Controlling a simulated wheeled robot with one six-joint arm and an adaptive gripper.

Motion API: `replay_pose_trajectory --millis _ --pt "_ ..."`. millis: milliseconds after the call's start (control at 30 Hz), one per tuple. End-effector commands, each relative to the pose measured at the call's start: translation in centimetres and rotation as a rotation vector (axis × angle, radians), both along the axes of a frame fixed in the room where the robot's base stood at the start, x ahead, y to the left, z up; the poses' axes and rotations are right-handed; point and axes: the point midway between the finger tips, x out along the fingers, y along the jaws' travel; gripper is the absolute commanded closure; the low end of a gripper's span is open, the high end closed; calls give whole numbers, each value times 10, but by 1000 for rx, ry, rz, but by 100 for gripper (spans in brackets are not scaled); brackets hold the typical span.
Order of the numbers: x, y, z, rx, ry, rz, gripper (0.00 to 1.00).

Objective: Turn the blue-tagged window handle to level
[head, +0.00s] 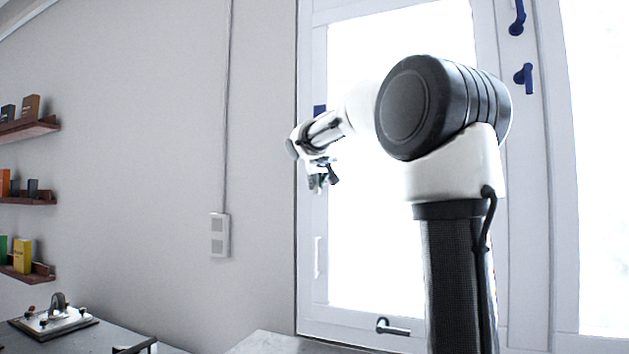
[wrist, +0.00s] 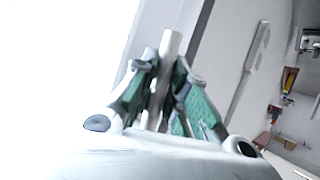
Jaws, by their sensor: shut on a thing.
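A blue tag (head: 319,111) shows on the left upright of the window frame, just above my wrist in the head view. My gripper (head: 322,178) is in front of that upright, below the tag. In the wrist view my gripper (wrist: 158,92), with green-sided fingers, is shut on a pale grey bar, the window handle (wrist: 171,42), whose end sticks out beyond the fingertips. My wrist and gripper hide the handle in the head view, so I cannot tell its angle there.
Two blue handles (head: 525,78) are on the window's right upright. A dark handle (head: 394,328) is on the bottom rail and a white one (head: 318,257) low on the left upright. A wall switch (head: 220,235) and shelves (head: 30,198) are left. Wall between is bare.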

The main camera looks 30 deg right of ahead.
Motion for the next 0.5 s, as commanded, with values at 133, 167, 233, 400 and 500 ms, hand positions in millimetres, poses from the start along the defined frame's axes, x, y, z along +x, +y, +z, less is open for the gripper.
replay_pose_trajectory --millis 133,167,233,400,500 --pt "-4 -3 2 -62 79 0 100" --pt "-5 -4 2 -77 99 1 100" --pt "-8 -6 2 -115 149 1 100" --pt "-15 -12 5 -215 277 0 100" --pt "-19 -15 9 -274 352 1 100"
